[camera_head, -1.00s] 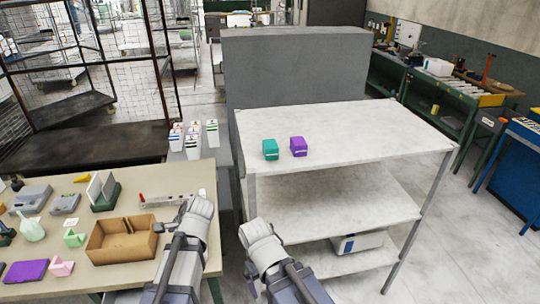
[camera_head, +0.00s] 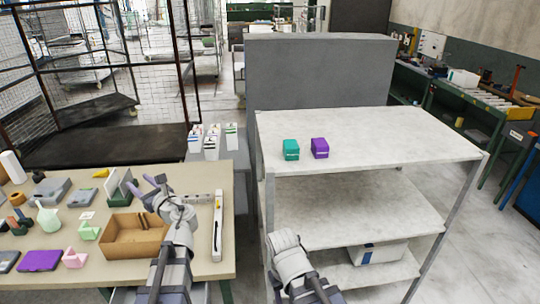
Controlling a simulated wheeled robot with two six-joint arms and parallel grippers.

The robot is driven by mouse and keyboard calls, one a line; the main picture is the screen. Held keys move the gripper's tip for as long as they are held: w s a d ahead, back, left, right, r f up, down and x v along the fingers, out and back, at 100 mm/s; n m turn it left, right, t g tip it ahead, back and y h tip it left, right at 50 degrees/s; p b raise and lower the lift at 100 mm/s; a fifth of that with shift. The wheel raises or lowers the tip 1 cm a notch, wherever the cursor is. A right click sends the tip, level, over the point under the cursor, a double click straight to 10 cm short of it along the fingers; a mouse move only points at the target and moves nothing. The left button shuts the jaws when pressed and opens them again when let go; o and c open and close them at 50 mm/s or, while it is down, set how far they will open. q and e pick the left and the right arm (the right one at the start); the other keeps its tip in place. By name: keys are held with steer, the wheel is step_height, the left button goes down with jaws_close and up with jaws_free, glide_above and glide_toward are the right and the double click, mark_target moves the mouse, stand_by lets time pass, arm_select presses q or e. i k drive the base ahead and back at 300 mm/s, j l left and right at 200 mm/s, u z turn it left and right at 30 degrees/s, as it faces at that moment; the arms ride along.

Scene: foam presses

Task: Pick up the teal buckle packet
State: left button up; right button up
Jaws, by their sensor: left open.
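The teal buckle packet (camera_head: 291,150) stands on the top shelf of the white rack (camera_head: 375,137), near its left front edge. A purple packet (camera_head: 320,148) stands just to its right, with a small gap between them. My left gripper (camera_head: 155,184) is open and empty above the workbench, beyond the cardboard box and well to the left of the teal packet. My right arm reaches up in front of the rack, below the top shelf. Its gripper fingers cannot be made out.
The beige workbench (camera_head: 205,262) holds an open cardboard box (camera_head: 135,240), a purple case (camera_head: 39,261) and several small parts. White bins (camera_head: 212,140) stand behind it. A grey panel (camera_head: 320,72) rises behind the rack. The top shelf right of the packets is clear.

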mark_target(291, 147)
steer(key=j+z, duration=0.2)
steer(key=z, duration=1)
steer(key=j+z, duration=0.25)
steer(key=i+j, duration=0.05)
steer(key=j, duration=0.05)
